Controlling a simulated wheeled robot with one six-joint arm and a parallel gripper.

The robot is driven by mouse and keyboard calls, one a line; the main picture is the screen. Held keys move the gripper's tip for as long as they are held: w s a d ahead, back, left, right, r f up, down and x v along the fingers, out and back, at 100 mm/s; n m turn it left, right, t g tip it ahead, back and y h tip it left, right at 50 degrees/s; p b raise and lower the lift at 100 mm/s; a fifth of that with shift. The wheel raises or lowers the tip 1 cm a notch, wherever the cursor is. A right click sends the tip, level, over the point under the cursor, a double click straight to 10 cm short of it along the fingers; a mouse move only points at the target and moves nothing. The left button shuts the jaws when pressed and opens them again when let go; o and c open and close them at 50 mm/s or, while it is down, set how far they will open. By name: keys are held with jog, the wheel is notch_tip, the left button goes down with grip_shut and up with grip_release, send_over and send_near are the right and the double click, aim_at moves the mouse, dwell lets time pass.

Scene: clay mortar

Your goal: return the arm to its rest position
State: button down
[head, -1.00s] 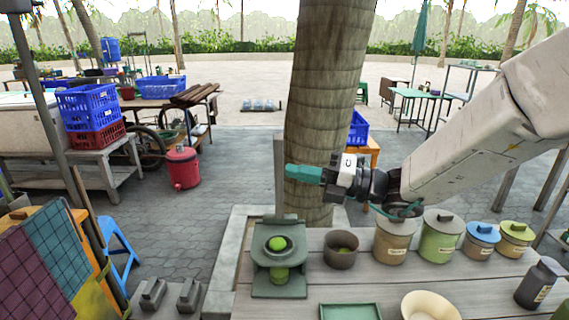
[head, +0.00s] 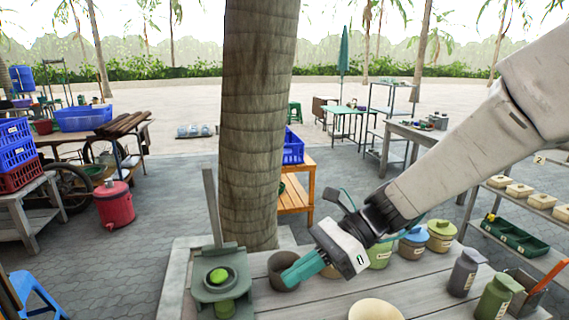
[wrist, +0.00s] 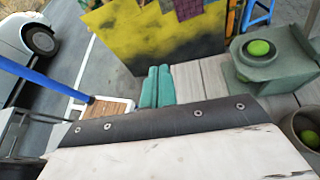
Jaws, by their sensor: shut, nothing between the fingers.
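My gripper (head: 290,276) points down and left over the grey plank table (head: 335,292) in the head view. Its teal fingers are together and empty. In the wrist view the two shut fingers (wrist: 157,88) also lie side by side with nothing between them. My arm comes in from the right, over the lidded jars. In the head view the fingertips appear in front of a dark round bowl (head: 281,264), partly hiding it. I cannot tell the gap between them.
A green press (head: 209,291) with a lime (head: 219,275) stands left of the gripper. Lidded jars (head: 441,237), bottles (head: 466,270) and a cream bowl (head: 375,310) stand to the right. A tree trunk (head: 253,130) rises behind the table.

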jog(key=s+d+r+n+t+h, duration=0.1)
jog(key=s+d+n+h, duration=0.3)
jog(key=d, duration=0.4)
jog(key=s+d+r+n+t+h, duration=0.1)
jog(key=s+d+n+t+h, duration=0.2)
jog(key=d, duration=0.5)
jog(key=s+d+r+n+t+h, duration=0.1)
jog(key=s+d+n+t+h, duration=0.1)
jog(key=s+d+n+h, duration=0.3)
jog(key=s+d+n, duration=0.1)
jog(key=d+n, duration=0.2)
jog(key=shift+s+d+t, duration=0.25)
jog(key=shift+s+t, duration=0.05)
jog(key=shift+s, duration=0.1)
